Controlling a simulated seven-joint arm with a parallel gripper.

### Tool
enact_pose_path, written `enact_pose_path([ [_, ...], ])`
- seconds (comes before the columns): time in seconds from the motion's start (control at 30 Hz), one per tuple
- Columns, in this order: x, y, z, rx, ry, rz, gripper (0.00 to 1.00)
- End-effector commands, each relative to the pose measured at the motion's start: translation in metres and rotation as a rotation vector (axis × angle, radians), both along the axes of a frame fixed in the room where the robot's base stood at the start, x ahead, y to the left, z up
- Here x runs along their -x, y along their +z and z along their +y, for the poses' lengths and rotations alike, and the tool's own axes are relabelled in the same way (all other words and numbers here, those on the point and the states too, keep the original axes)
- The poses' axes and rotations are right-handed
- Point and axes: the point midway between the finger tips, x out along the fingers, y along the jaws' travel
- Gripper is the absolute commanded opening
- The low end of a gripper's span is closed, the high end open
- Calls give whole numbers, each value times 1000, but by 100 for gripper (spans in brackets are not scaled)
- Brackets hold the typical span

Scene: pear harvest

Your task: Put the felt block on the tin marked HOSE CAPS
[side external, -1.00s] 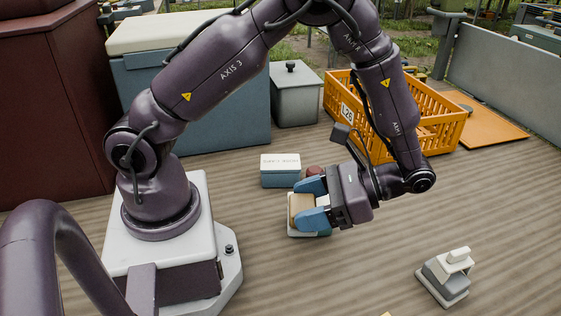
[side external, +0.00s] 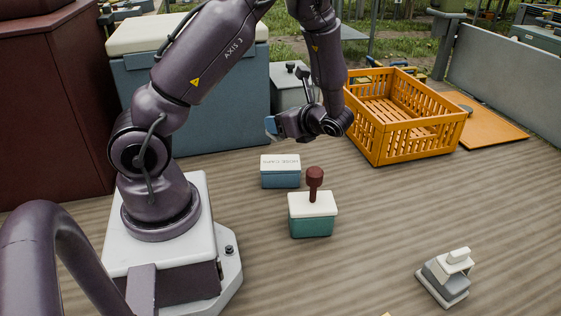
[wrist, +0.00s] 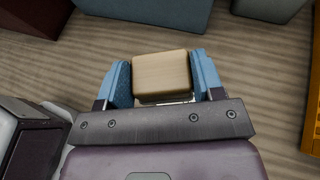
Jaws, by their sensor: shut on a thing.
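My gripper (wrist: 165,84) is shut on the felt block (wrist: 161,74), a tan block held between two blue fingers in the wrist view. In the side external view my gripper (side external: 272,127) is raised well above the floor, and the block is hardly visible there. The tin marked HOSE CAPS (side external: 280,172), blue with a white lettered lid, stands on the floor below my gripper. The top of its lid looks bare. The tin and my gripper are apart.
A green tin (side external: 312,216) with a cream lid and a dark red knobbed handle (side external: 314,182) stands in front of the HOSE CAPS tin. An orange crate (side external: 412,142) is at right. A grey stepped object (side external: 444,276) lies front right. A large blue box (side external: 190,105) stands behind.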

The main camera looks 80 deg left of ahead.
Motion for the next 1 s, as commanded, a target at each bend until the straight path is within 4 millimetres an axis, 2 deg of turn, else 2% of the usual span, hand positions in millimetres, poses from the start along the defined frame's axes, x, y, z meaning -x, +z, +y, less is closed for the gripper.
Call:
enact_pose_path([
  [0.13, 1, -16, 7, 0, -29, 5, 38],
  [0.6, 1, -77, 7, -2, -29, 0, 38],
  [1.0, 0, -84, 7, -3, -29, -2, 38],
])
